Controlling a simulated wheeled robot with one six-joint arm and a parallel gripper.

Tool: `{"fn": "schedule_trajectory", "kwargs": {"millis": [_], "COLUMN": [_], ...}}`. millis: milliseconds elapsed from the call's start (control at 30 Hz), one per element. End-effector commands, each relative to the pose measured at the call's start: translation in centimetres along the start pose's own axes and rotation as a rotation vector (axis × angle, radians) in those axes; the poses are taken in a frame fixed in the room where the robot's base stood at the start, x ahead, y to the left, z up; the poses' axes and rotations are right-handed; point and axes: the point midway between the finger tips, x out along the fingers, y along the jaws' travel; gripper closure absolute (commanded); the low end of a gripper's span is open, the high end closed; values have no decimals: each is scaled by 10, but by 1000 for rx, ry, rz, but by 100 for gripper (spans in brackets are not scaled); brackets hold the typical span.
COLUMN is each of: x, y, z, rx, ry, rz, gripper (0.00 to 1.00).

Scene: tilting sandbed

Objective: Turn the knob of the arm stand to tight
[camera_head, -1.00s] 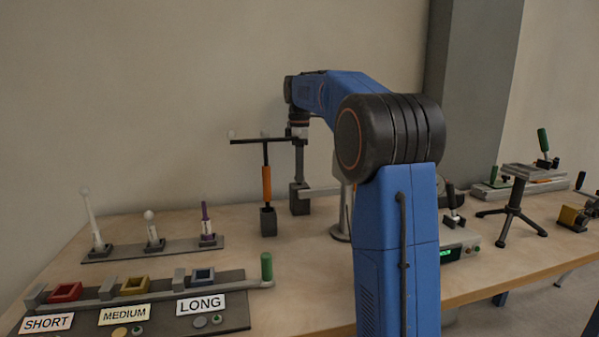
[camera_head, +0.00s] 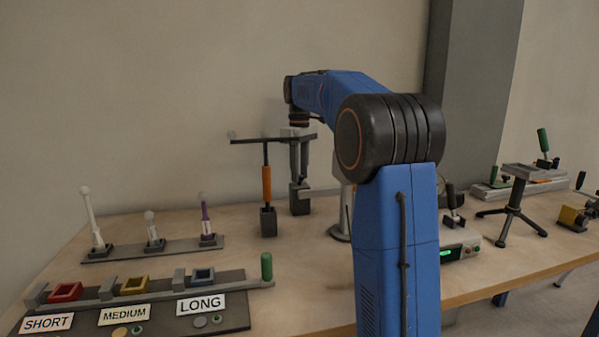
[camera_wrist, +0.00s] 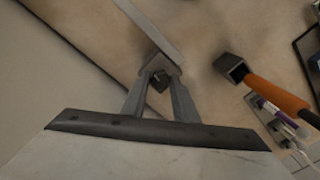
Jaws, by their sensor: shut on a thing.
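The arm stand shows in the head view as a pale upright (camera_head: 343,205) on a round base, with a grey bar (camera_head: 322,191) reaching left to a dark grey block. In the wrist view the bar (camera_wrist: 147,28) runs up and left from this block (camera_wrist: 150,64). A small dark knob (camera_wrist: 158,82) sits at the block, between the fingertips. My gripper (camera_head: 299,181) points down over the block and is shut on the knob; its two fingers (camera_wrist: 161,88) also show in the wrist view. The knob is hidden in the head view.
An orange-handled T-shaped tool (camera_head: 267,185) stands upright in a block just left of my gripper. A rack of pegs (camera_head: 150,244) and a labelled board (camera_head: 232,315) lie to the left. A device with a green display (camera_head: 460,252) and a tripod (camera_head: 513,205) stand to the right.

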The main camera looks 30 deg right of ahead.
Motion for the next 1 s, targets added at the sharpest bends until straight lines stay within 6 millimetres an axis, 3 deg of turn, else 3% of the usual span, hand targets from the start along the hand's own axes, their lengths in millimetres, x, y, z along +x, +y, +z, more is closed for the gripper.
{"fn": "schedule_trajectory", "kwargs": {"millis": [567, 600, 633, 1000], "x": [-1, -1, -1, -3], "y": [0, 0, 0, 0], "z": [0, 0, 0, 0], "rx": [30, 30, 30, 29], "ry": [3, 3, 3, 2], "rz": [2, 2, 2, 1], "gripper": [96, 64, 57, 55]}}
